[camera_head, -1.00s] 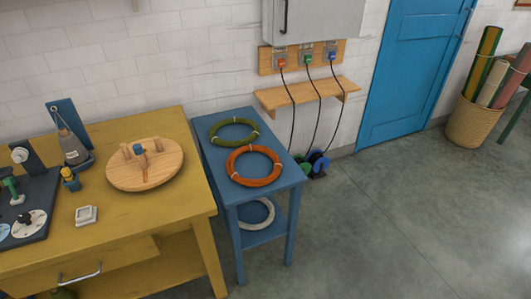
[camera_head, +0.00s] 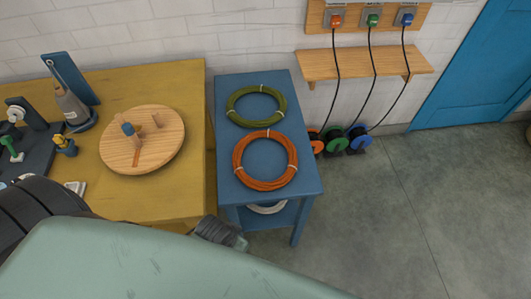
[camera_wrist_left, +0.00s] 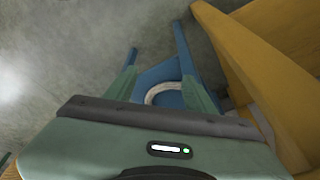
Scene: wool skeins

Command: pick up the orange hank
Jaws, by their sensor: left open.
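The orange hank (camera_head: 265,184) is a ring lying flat on the near part of the blue table's top (camera_head: 228,183) in the head view. Pale ties bind it, and nothing covers it. A green hank (camera_head: 232,115) lies just behind it. My left arm crosses the bottom left of the head view, and its fingers cannot be made out there. In the left wrist view my left gripper (camera_wrist_left: 158,66) is open and empty. The blue table and a white hank (camera_wrist_left: 152,94) show beyond its fingers; the orange hank does not show there. My right gripper is not in view.
A yellow bench (camera_head: 190,90) stands close left of the blue table, with a round wooden board (camera_head: 165,160) on it. The white hank lies on the lower shelf. A wooden wall shelf (camera_head: 360,63) with hanging cables is behind right. Floor at right is clear.

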